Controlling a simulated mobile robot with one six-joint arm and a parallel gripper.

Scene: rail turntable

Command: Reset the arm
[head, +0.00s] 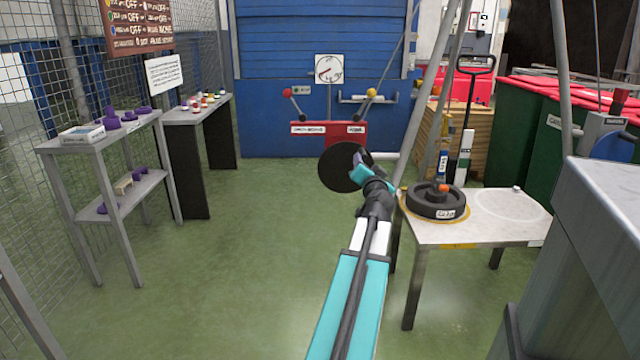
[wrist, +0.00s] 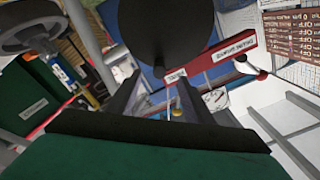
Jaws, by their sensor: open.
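My arm reaches forward from the bottom of the head view, teal and white with black joints. My gripper (head: 358,158) is at its far end, raised above the floor left of the metal table (head: 470,235). In the wrist view its two dark fingers (wrist: 157,92) stand apart, with no object visible between them. A round black disc (head: 338,168) shows just left of the gripper in the head view; it also fills the top middle of the wrist view (wrist: 165,25). I cannot tell whether it touches the gripper.
A black wheel-like ring (head: 430,207) with an orange knob lies on the table. A grey shelf (head: 55,145) with purple parts and a narrow bench (head: 205,108) stand left. A red panel (head: 325,140) fronts the blue shutter. A grey metal block (head: 590,270) crowds the right. Centre-left floor is clear.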

